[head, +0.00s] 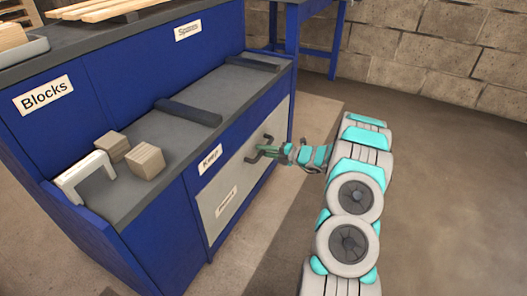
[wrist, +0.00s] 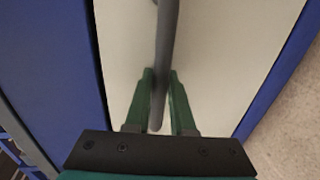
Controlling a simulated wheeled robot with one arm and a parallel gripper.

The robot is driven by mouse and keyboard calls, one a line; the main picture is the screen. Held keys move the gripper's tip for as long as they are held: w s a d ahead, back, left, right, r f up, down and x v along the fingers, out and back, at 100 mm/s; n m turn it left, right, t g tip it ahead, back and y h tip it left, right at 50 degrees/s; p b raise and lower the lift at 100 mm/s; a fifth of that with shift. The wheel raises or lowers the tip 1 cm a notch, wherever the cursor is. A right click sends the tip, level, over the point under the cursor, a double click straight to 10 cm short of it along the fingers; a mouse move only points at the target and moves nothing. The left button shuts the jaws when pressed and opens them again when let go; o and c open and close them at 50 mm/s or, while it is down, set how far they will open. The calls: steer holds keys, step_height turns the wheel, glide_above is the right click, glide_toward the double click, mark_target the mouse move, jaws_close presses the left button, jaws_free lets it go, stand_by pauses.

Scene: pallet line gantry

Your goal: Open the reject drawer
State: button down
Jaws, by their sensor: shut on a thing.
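The reject drawer (head: 226,197) has a pale grey front set in the blue bench, with a small label too small to read. Its front looks flush with the bench. It also shows in the wrist view (wrist: 222,60). A dark bar handle (head: 252,158) stands off the drawer front near its top; it also shows in the wrist view (wrist: 167,40). My gripper (head: 264,150) is at this handle. In the wrist view its green fingers (wrist: 159,85) lie on both sides of the bar, shut on it.
On the grey bench top (head: 205,90) stand two wooden blocks (head: 145,161) and a white bracket-shaped piece (head: 86,177) at the left. A dark divider bar (head: 188,112) crosses the top. Signs read Blocks, Spares and Keep. The floor (head: 440,200) to the right is clear up to the wall.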

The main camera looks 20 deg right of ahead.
steer(key=shift+s+d, duration=0.1)
steer(key=shift+s+d+r+p, duration=0.15)
steer(key=shift+p, duration=0.35)
steer(key=f+p+v, duration=0.2)
steer(key=p+v, duration=0.1)
steer(key=v, duration=0.7)
steer(key=f+p+v, duration=0.2)
steer(key=p+v, duration=0.2)
steer(key=v, duration=0.6)
steer(key=s+f+p+v, duration=0.1)
steer(key=f+p+v, duration=0.1)
steer(key=v, duration=0.8)
steer(key=shift+d+f+p, duration=0.4)
steer(key=shift+f+p, duration=0.05)
steer(key=shift+p, duration=0.45)
steer(key=shift+s, duration=0.15)
steer(key=c, duration=0.8)
jaws_free()
steer(key=shift+r, duration=0.1)
steer(key=shift+o, duration=0.2)
steer(key=v, duration=0.7)
steer(key=shift+s+d+b, duration=0.2)
steer(key=shift+s+b, duration=0.05)
steer(key=shift+b, duration=0.05)
